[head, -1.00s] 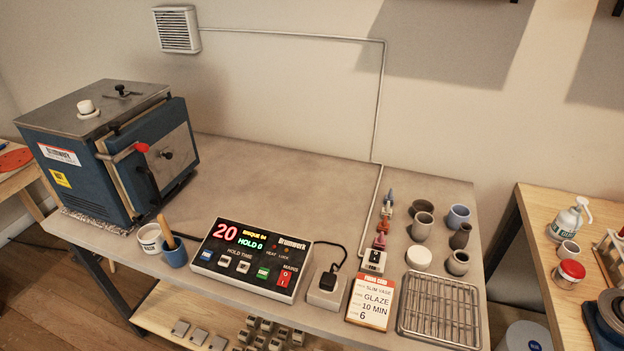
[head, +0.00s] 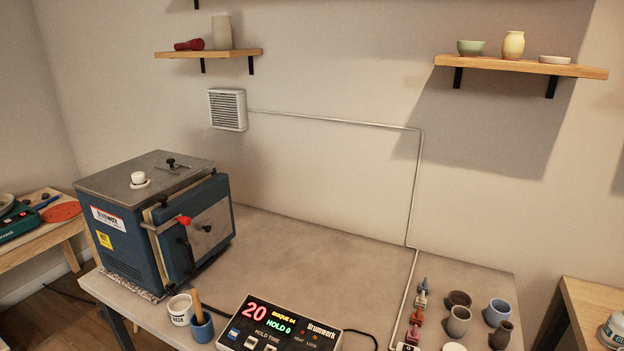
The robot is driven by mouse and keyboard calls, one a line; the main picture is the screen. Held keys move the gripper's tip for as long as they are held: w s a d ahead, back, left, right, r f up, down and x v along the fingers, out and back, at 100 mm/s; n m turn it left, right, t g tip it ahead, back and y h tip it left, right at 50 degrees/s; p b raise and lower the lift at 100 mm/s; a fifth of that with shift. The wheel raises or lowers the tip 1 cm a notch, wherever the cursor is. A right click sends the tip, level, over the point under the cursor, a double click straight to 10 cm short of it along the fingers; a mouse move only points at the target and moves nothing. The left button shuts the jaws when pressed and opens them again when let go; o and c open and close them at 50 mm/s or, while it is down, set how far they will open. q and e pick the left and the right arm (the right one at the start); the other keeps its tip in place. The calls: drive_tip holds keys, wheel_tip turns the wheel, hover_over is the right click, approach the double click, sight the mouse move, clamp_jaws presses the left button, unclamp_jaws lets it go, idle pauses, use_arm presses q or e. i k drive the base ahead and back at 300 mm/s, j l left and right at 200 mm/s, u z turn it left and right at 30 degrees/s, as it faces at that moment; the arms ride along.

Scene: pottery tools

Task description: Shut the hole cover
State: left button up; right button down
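The blue kiln (head: 118,245) stands at the left of the grey worktable, with a grey metal lid (head: 145,178). A white plug (head: 138,179) sits on the lid in a pale ring. A small black fitting with a knob (head: 171,164) lies farther back on the lid. The kiln door (head: 200,225) on the front right carries a red-ended handle (head: 183,221) and a small dark knob (head: 207,228) on its metal plate. Which of these is the hole cover, and whether a hole is open, I cannot tell. Neither gripper is in view.
A control box (head: 280,325) reading "20" and "HOLD 0" is at the front. A white cup (head: 181,309) and a blue cup (head: 202,328) stand before the kiln. Several pots (head: 459,321) stand at right. The table's middle is clear. Shelves (head: 520,66) hang above.

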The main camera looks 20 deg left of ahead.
sight(205, 226)
drive_tip(key=i+j+u, duration=0.1)
drive_tip(key=u, duration=1.2)
